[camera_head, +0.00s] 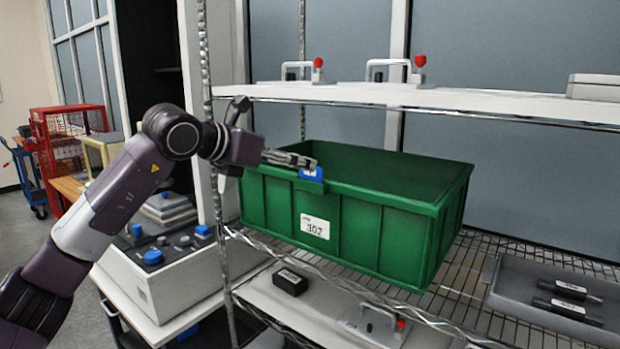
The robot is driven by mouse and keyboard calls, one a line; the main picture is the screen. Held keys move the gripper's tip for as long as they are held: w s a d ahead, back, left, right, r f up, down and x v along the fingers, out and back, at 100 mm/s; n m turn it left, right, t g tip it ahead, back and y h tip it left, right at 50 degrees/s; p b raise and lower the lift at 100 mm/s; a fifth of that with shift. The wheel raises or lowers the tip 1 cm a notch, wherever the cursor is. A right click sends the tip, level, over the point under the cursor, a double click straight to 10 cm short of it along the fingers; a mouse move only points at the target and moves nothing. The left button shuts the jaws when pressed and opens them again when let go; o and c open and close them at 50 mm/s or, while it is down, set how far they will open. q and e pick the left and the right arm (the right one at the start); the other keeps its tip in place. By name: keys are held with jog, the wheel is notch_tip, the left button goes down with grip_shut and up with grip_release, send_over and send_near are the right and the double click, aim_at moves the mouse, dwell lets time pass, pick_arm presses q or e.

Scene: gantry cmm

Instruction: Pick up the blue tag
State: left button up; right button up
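A small blue tag (313,175) is at the front rim of the green bin (380,228), with a bit of white on its face. My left gripper (308,162) reaches in from the left, its fingers level along the rim and their tips right at the top of the tag. The fingers look close together and overlap in this view. I cannot tell whether they grip the tag or only touch or hover by it. My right gripper is not in view.
The bin stands on a wire shelf (470,262) and bears a white label marked 302. A white upper shelf (400,97) with red-knobbed clamps hangs above. A grey tray (515,285) with dark cylinders lies right. The shelf post (206,90) is close to my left wrist.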

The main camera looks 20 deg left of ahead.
aim_at(311, 177)
pick_arm(q)
jog(key=a+p+x, duration=0.1)
jog(key=p+x, duration=0.3)
jog(key=x, duration=0.3)
jog(key=shift+w+f, duration=0.3)
jog(key=shift+w, duration=0.15)
jog(key=shift+s+d, duration=0.1)
jog(key=c, duration=0.9)
